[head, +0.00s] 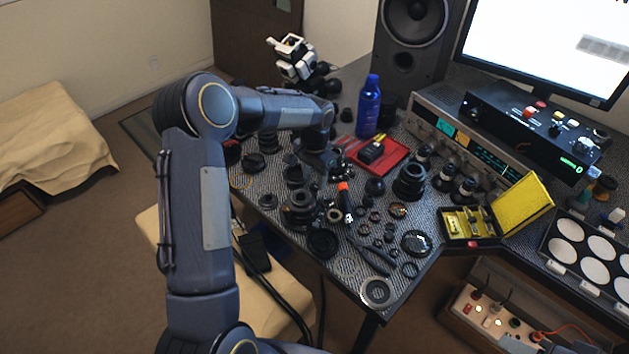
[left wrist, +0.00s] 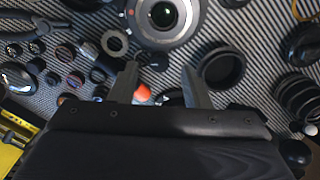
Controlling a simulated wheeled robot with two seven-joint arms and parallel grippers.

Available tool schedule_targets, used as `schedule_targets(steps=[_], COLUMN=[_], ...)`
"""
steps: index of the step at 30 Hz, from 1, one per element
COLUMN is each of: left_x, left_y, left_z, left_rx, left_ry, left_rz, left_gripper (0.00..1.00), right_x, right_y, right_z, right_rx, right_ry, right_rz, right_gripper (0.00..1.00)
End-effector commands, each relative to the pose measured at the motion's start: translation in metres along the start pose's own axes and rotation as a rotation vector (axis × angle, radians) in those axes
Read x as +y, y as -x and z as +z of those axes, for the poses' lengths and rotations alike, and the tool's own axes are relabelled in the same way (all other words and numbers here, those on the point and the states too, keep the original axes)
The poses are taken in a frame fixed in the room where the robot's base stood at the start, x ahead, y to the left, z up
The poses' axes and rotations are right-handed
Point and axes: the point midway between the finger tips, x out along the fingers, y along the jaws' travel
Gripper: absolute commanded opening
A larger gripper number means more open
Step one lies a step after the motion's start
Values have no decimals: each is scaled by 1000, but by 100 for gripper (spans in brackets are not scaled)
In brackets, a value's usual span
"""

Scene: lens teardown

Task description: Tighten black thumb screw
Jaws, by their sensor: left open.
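My left gripper (head: 336,172) reaches over the cluttered bench, pointing down among the lens parts. In the left wrist view its two fingers (left wrist: 160,72) are apart. A small dark part (left wrist: 152,61) shows between and just beyond the fingertips; it may be the black thumb screw, but it is too small to be sure. A large lens (left wrist: 166,14) lies face up just past the fingers. I cannot tell whether the fingers touch anything. In the head view the thumb screw cannot be made out among the dark parts. My right gripper does not show.
An orange-tipped tool (head: 346,200) lies close to the gripper. Lens rings and barrels crowd the bench (head: 345,268). A red tray (head: 395,160), a blue bottle (head: 369,108) and a yellow-lined case (head: 520,205) stand behind and to the right. Little free room shows.

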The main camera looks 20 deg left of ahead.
Motion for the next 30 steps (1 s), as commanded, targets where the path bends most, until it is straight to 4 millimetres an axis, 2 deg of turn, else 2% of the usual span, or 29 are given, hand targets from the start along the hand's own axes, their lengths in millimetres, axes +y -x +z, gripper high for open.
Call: schedule_targets(steps=[6,10,27,30], left_x=[0,0,0,2], left_y=[39,52,57,67], left_z=[-1,-1,0,6], left_rx=[4,2,1,15], left_ry=[1,-1,0,9], left_rz=[-2,-2,-1,0], left_gripper=[43,43,43,43], right_x=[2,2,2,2], right_y=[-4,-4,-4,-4], right_z=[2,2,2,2], right_rx=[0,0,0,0], right_ry=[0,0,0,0], right_rz=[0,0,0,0], right_gripper=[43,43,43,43])
